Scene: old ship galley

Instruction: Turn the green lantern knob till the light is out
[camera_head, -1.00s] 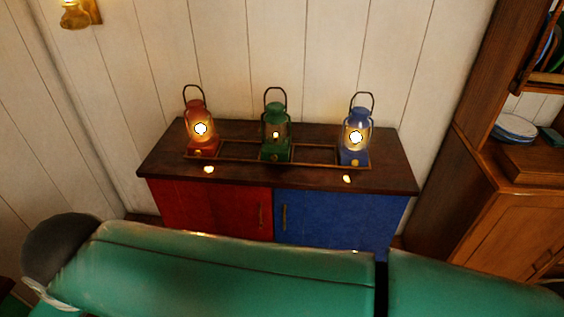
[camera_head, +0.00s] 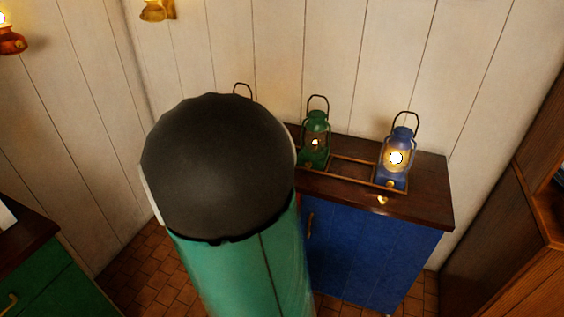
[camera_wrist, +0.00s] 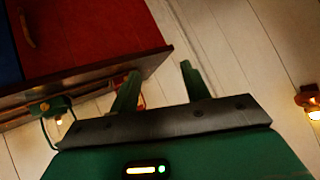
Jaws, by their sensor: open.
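The green lantern (camera_head: 318,128) stands on the dark cabinet top, in the middle place of a wooden rack. A small flame glows in it, smaller than the blue lantern's light. My gripper does not show in the head view.
The lit blue lantern (camera_head: 402,148) stands to the right in the rack (camera_head: 352,173). The red lantern (camera_wrist: 134,82) is mostly hidden behind one finger. A wall lamp (camera_wrist: 308,100) is at the right of the wrist view. A green cabinet (camera_head: 45,270) stands at lower left.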

